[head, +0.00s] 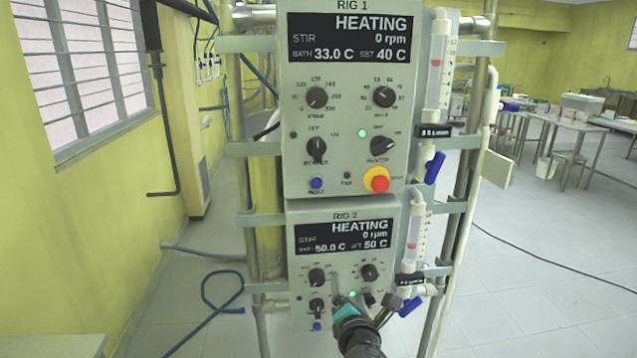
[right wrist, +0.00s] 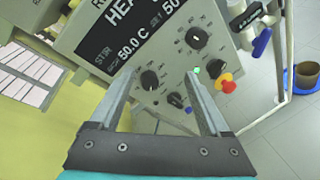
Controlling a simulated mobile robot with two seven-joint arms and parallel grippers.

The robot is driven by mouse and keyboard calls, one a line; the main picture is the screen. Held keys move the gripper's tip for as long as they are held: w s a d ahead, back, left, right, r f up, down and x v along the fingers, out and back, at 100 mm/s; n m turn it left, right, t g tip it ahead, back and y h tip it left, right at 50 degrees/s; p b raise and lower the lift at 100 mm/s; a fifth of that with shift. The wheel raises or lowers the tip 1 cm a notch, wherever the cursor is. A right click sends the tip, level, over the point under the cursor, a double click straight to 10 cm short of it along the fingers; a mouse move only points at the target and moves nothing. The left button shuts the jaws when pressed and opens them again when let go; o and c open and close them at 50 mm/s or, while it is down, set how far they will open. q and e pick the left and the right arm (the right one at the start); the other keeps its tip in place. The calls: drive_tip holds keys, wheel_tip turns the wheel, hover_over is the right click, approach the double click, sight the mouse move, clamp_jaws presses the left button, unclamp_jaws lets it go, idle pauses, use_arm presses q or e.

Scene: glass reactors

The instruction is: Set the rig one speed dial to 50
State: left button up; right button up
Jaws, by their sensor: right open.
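The rig one speed dial (head: 317,97) is the black upper-left knob on the upper grey panel (head: 298,180), in the head view. Its pointer is too small to read surely. The rig one display (head: 349,39) reads HEATING, STIR 0 rpm, bath 33.0 C, set 40 C. My right gripper (head: 345,297) is low in front of the rig two panel, well below the rig one dial. In the right wrist view its jaws (right wrist: 163,74) are apart and empty, with the rig two speed dial (right wrist: 150,80) beyond them. My left gripper is out of view.
The rig two panel (head: 300,262) sits directly below rig one. Rig one also has a set-temperature knob (head: 383,96), a stirrer switch (head: 316,148) and a red stop button (head: 377,180).

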drive_tip(key=a+r+n+t+p, duration=0.1)
drive_tip(key=a+r+n+t, duration=0.1)
drive_tip(key=r, duration=0.8)
drive_tip(key=a+r+n+t+p, duration=0.1)
drive_tip(key=a+r+n+t, duration=0.15)
drive_tip(key=r, duration=0.65)
drive_tip(key=n+t+y+p, duration=0.1)
drive_tip(key=n+t+p, duration=0.1)
drive_tip(key=n+t, duration=0.1)
approach(318, 99)
use_arm(q)
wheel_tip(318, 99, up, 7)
drive_tip(key=p, duration=0.2)
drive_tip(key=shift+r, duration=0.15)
use_arm(e)
drive_tip(key=x, duration=0.8)
drive_tip(key=shift+w+r, duration=0.1)
drive_tip(key=shift+w, duration=0.15)
clamp_jaws()
